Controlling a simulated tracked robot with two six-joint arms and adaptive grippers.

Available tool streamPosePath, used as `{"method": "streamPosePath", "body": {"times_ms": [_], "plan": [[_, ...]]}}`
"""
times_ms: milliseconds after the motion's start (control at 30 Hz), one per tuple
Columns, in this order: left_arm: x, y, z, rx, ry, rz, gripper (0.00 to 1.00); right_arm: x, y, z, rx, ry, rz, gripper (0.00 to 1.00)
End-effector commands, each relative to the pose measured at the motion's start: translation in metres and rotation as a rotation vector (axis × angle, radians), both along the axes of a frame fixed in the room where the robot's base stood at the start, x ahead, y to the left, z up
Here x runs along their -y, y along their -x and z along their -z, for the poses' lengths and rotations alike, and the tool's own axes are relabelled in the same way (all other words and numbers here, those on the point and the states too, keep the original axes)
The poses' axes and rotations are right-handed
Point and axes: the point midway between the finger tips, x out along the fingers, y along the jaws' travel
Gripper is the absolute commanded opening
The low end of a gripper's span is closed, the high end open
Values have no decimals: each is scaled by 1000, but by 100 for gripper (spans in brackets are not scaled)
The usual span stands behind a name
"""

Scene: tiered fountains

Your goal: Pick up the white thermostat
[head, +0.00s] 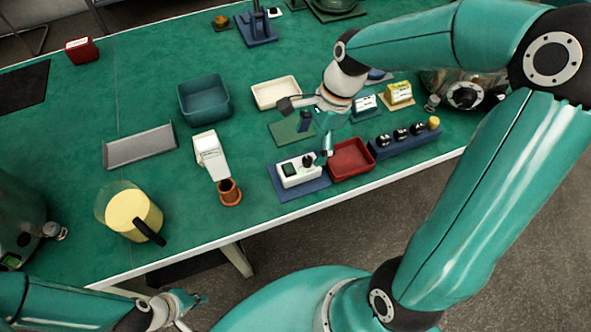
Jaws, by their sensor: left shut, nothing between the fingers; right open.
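The white thermostat (296,173) lies on a blue mat (290,192) near the table's front edge. It is a small white box with a dark green screen and a black knob. My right gripper (317,147) is open and reaches down from above, with one fingertip close to the thermostat's right end. I cannot tell whether it touches, and nothing is held. My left gripper (199,299) is shut and empty, low in front of the table and well away from the thermostat.
A red tray (351,173) stands just right of the thermostat. A white dispenser (210,153) and a brown pot (229,197) stand left of it. A blue rack with black knobs (404,146) is further right. A yellow jug (127,212) stands at the left; green tabletop is bare between these.

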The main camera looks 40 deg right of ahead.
Motion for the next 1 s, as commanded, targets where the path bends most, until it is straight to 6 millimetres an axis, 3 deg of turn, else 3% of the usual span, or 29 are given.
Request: {"method": "streamPosePath", "body": {"times_ms": [100,367,667,967,1000], "plan": [[0,0,2,0,0,0,0,-4,0,17,-2,-1,1,85],[0,0,3,0,0,0,0,-10,-2,31,-1,0,2,85],[0,0,4,0,0,0,0,-24,-5,68,-2,-1,1,85],[0,0,4,0,0,0,0,-25,-6,72,2,0,4,85],[0,0,4,0,0,0,0,-25,-6,72,1,0,3,79]]}}
